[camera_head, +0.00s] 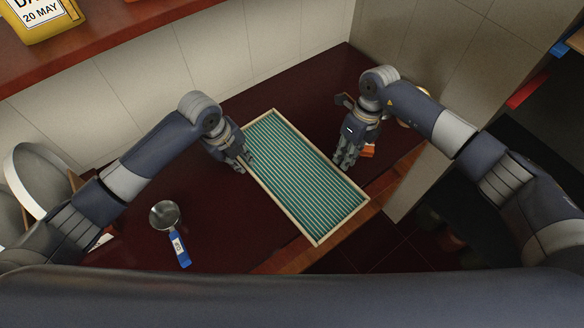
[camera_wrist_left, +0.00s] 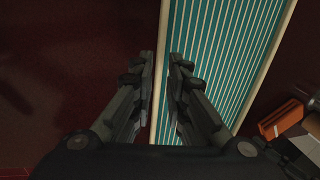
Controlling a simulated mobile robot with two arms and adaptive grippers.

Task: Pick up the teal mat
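The teal mat (camera_head: 300,172) has pale stripes and a light border, and lies flat on a dark red counter. My left gripper (camera_head: 243,165) is at its left edge. In the left wrist view, my left gripper (camera_wrist_left: 161,65) has its fingers apart, with the pale border of the teal mat (camera_wrist_left: 222,60) running between them. Whether a finger touches the border cannot be seen. My right gripper (camera_head: 345,162) points down close to the mat's right edge. Its finger gap is too small to judge.
An orange block (camera_head: 368,151) lies beside my right gripper, and also shows in the left wrist view (camera_wrist_left: 281,118). A metal scoop with a blue handle (camera_head: 179,248) lies on the counter left of the mat. A red shelf (camera_head: 110,38) with a yellow container (camera_head: 40,20) is above.

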